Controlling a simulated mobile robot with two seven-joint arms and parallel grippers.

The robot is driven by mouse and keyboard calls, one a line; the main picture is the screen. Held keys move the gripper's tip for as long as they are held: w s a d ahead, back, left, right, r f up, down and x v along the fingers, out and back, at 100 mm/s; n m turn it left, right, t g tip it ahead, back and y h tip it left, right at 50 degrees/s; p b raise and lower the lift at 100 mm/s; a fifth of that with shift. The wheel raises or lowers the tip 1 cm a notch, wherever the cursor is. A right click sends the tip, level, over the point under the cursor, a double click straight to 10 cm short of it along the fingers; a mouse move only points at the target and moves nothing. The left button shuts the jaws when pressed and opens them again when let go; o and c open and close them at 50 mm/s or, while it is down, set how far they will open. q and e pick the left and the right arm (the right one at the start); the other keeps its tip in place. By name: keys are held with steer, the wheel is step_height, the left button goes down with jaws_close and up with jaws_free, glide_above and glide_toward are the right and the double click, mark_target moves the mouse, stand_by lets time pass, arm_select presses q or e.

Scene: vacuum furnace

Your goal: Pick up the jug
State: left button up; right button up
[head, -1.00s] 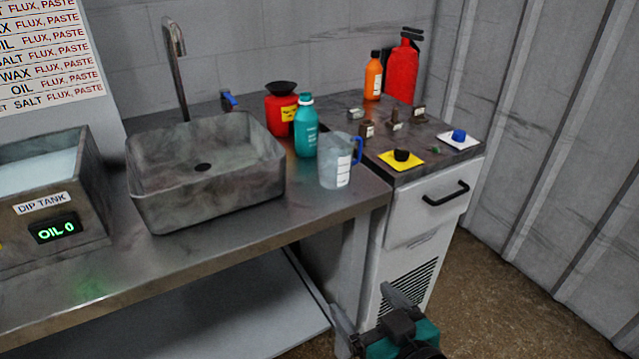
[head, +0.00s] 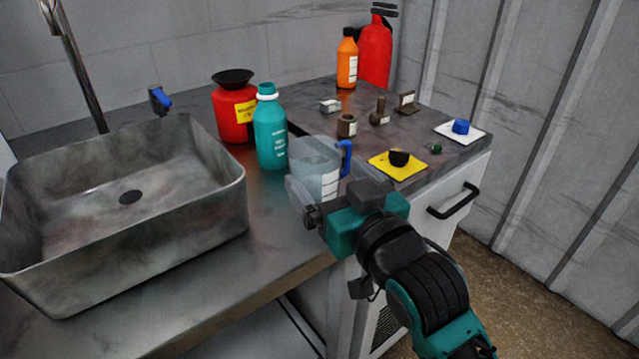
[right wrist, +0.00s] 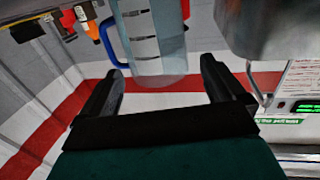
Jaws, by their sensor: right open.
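The jug (head: 318,168) is clear with a white label strip and a blue handle on its right side. My left gripper is not in view.
A teal bottle (head: 271,130) and a red container (head: 234,108) stand close behind and left of the jug. A sink (head: 215,225) is at left. A yellow pad (head: 385,172) with a black knob lies right. Small metal parts and an orange bottle (head: 346,62) stand behind.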

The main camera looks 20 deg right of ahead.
mark_target(305, 146)
steer(key=shift+w+a+r, duration=0.1)
steer(key=shift+w, duration=0.95)
steer(key=shift+w+a+r, duration=0.1)
steer(key=shift+w+a, duration=0.05)
steer(key=shift+w, duration=0.85)
steer(key=shift+w+a+r, duration=0.1)
steer(key=shift+w, duration=0.95)
steer(key=c, duration=0.7)
steer(key=shift+c, duration=0.7)
steer(key=shift+r, duration=0.25)
